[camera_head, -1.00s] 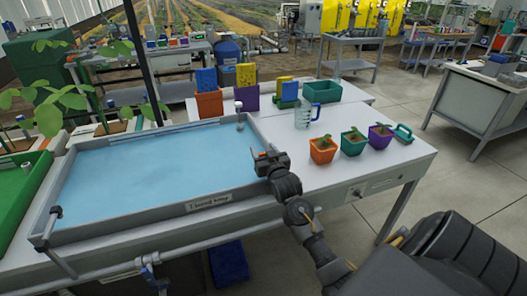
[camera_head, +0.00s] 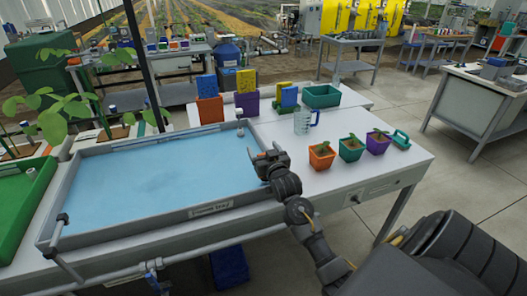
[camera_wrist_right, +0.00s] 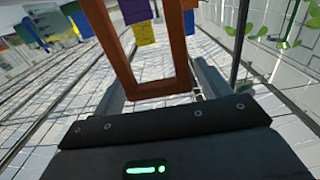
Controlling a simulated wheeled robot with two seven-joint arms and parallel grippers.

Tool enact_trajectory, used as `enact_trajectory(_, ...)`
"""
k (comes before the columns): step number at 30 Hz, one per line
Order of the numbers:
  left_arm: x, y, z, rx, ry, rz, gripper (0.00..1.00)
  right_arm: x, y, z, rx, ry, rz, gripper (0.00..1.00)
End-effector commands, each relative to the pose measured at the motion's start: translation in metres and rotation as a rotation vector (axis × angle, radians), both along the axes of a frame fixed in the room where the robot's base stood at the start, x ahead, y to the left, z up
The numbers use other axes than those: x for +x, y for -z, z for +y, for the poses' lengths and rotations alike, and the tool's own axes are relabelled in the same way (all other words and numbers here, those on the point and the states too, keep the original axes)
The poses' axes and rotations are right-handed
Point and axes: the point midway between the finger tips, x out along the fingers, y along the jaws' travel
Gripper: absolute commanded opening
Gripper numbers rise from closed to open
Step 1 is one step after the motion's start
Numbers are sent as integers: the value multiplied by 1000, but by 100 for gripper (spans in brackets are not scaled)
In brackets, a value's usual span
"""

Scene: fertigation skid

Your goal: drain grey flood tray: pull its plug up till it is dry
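The grey flood tray (camera_head: 185,218) lies on the bench, labelled on its front wall, with blue water over its floor. A small pale upright piece, apparently its plug (camera_head: 240,128), stands at the tray's far right corner. My right gripper (camera_head: 268,156) is above the tray's right edge, nearer to me than the plug and apart from it. Its fingers are spread in the right wrist view (camera_wrist_right: 160,92). An orange frame-like shape (camera_wrist_right: 155,90) shows between them there; I cannot tell what it is. My left gripper is not in view.
Right of the tray stand a clear jug (camera_head: 303,122) and orange, green and purple potted seedlings (camera_head: 351,148). Sponges in holders (camera_head: 208,108) and a green bin (camera_head: 321,96) are behind. A green tray (camera_head: 22,205) is at the left.

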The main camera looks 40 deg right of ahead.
Motion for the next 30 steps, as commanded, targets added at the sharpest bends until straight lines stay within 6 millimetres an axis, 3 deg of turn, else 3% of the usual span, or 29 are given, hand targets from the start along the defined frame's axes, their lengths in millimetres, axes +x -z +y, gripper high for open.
enact_trajectory(10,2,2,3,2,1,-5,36,-8,3,3,0,-1,4,76)
enact_trajectory(21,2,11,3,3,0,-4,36,-74,4,26,1,-1,3,76)
enact_trajectory(30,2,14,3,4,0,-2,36,-101,2,36,1,0,2,76)
